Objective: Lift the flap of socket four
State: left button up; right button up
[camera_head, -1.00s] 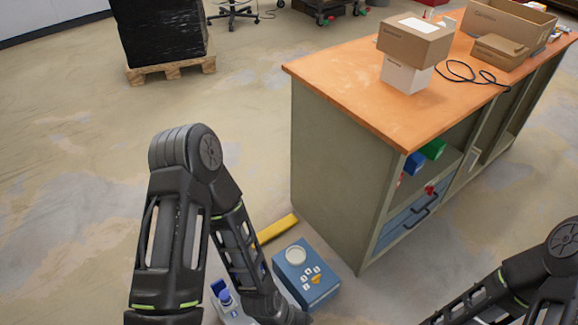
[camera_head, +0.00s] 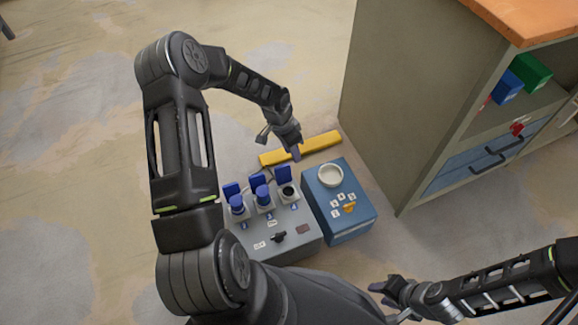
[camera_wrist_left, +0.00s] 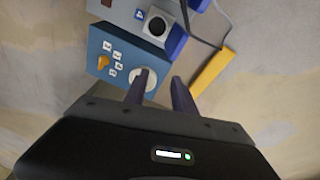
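A grey socket box (camera_head: 285,245) stands on the floor with several sockets in a row. Socket four (camera_head: 288,193), at the right end, shows its dark round face, and its blue flap (camera_head: 283,174) stands upright behind it. In the left wrist view, socket four (camera_wrist_left: 157,26) is at the top beside its "4" label, with the flap (camera_wrist_left: 177,40) on its right side. My left gripper (camera_head: 281,145) is open and empty, above and behind the flap, apart from it. Its fingers (camera_wrist_left: 159,88) show spread in the wrist view. My right gripper (camera_head: 385,302) looks open and empty at lower right.
Blue plugs (camera_head: 263,197) sit in the neighbouring sockets. A blue box (camera_head: 350,222) with a white round part, number labels and an orange knob stands right of the socket box. A yellow bar (camera_head: 305,148) lies behind. A cabinet (camera_head: 405,110) stands at right. Floor at left is clear.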

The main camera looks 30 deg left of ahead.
aim_at(281, 167)
pick_arm(q)
jog(key=a+m, duration=0.1)
jog(key=s+a+r+g, duration=0.1)
jog(key=s+a+m+y, duration=0.1)
jog(key=shift+a+r+m+g, duration=0.2)
jog(key=shift+r+m+g, duration=0.1)
jog(key=shift+r+g, duration=0.1)
pick_arm(e)
jog(key=shift+w+r, duration=0.3)
pick_arm(q)
jog(key=shift+f, duration=0.15)
